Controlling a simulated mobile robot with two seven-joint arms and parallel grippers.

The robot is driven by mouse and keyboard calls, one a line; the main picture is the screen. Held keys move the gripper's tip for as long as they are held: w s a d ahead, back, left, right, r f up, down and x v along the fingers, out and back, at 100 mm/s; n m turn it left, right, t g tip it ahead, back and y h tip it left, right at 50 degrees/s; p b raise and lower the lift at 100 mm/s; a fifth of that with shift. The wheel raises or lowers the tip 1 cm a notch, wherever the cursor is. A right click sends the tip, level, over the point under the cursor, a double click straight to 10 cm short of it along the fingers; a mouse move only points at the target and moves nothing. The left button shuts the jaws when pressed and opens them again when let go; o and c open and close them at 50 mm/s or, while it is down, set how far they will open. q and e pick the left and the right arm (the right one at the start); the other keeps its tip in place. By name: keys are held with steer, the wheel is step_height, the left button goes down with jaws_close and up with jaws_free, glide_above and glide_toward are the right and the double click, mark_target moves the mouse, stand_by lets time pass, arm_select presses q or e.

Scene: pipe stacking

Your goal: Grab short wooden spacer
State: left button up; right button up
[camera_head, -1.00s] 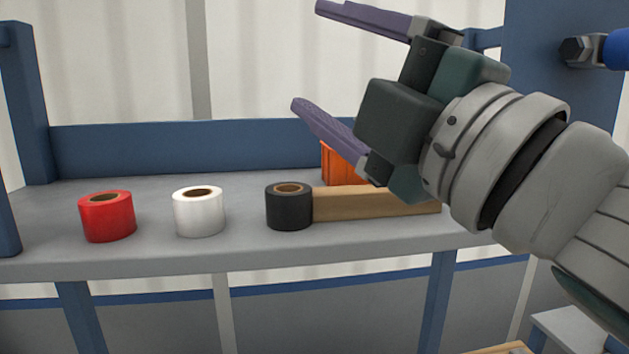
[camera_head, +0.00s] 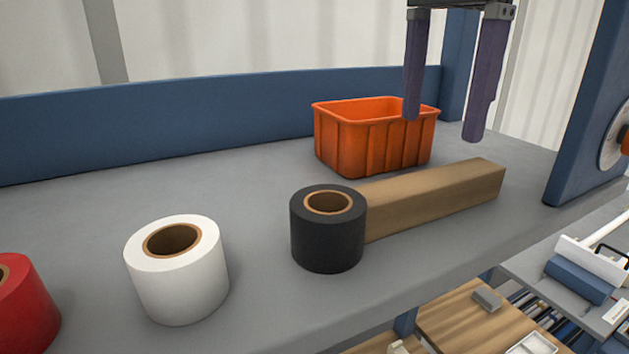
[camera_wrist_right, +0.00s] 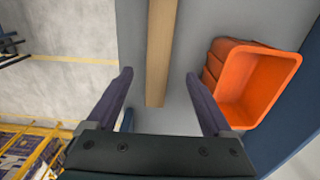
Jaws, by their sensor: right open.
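The short wooden spacer (camera_head: 435,198) is a light brown block lying flat on the grey shelf, with its left end behind the black tape roll. My right gripper (camera_head: 443,130) is open and empty, its two purple fingers pointing down above the shelf near the spacer's right end. In the right wrist view, the spacer (camera_wrist_right: 160,55) lies beyond the fingertips, and its near end lines up with the gap between the open fingers (camera_wrist_right: 160,85). The fingers do not appear to touch it. My left gripper is not in view.
A black tape roll (camera_head: 328,240) stands at the spacer's left end. An orange bin (camera_head: 372,150) stands behind the spacer. A white roll (camera_head: 180,285) and a red roll (camera_head: 25,310) stand farther left. A blue upright (camera_head: 592,120) bounds the shelf's right end.

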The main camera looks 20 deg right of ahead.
mark_target(434, 177)
step_height(434, 177, down, 4)
steer(key=shift+s+b, duration=0.1)
steer(key=shift+b, duration=0.95)
steer(key=f+b, duration=0.2)
steer(key=f, duration=0.1)
steer(key=f+b, duration=0.1)
steer(key=f, duration=0.1)
steer(key=shift+d, duration=0.3)
steer(key=shift+r, duration=0.2)
jaws_close()
